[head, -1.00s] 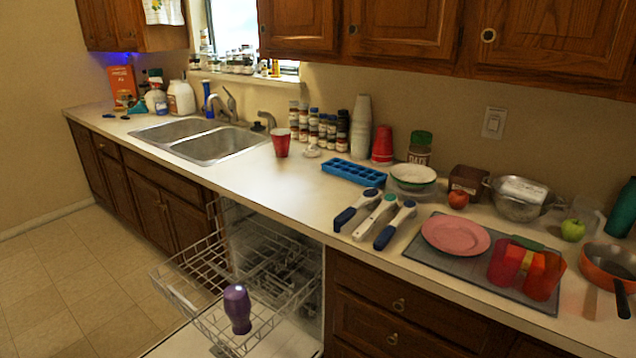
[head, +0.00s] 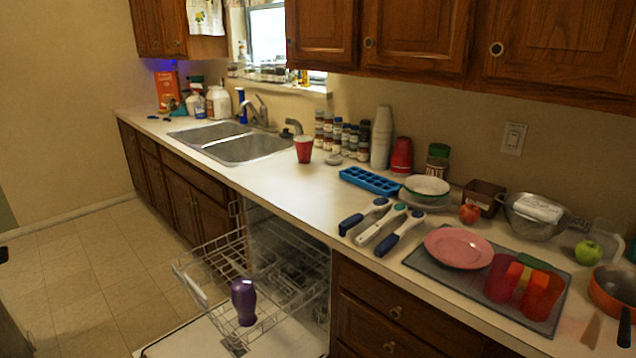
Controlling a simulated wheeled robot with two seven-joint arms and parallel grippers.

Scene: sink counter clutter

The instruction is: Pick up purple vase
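The purple vase (head: 243,302) stands roughly upright at the front of the pulled-out wire dishwasher rack (head: 205,297), below counter height. It is plain purple with a narrower neck and looks clear of other dishes. Neither of my grippers can be made out in the head view, so nothing is seen touching the vase.
The open dishwasher door (head: 190,341) lies low beneath the rack. The counter above holds a blue ice tray (head: 370,181), a pink plate (head: 458,247), red cups (head: 512,280) and a red cup (head: 303,149) near the sink (head: 225,141). Floor (head: 90,275) to the left is clear.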

